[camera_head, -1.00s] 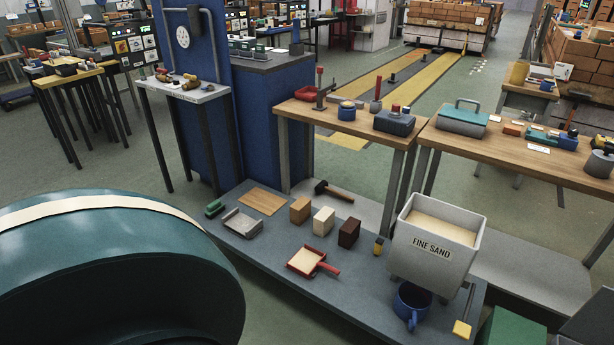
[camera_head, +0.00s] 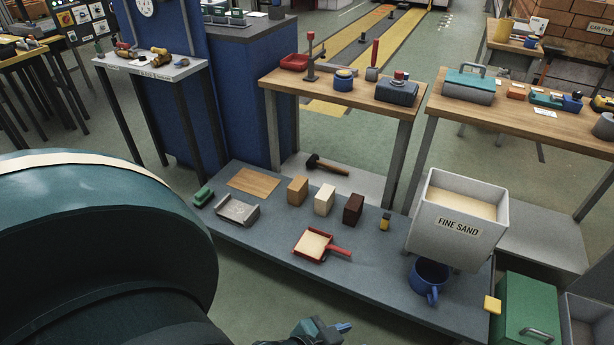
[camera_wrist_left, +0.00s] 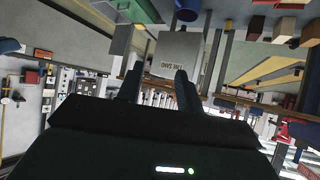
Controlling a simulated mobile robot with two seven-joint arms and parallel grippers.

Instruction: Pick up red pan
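The red pan (camera_head: 298,249) lies on the low grey platform, with a pale filling and its red handle pointing right. Part of it seems to show at the top edge of the left wrist view (camera_wrist_left: 265,2). My left gripper (camera_wrist_left: 158,88) has its two dark fingers apart with nothing between them. In the head view, part of a gripper with blue fingertips, apparently my left (camera_head: 338,328), shows at the bottom edge. It is nearer to me than the pan and apart from it. My right gripper is not in view.
On the platform (camera_head: 375,285), tan, cream and dark brown blocks (camera_head: 353,209) stand behind the pan. A grey dustpan-like tray (camera_head: 238,211) is left. A FINE SAND bin (camera_head: 440,232), blue mug (camera_head: 430,277) and green box (camera_head: 527,310) are right. Platform around the pan is clear.

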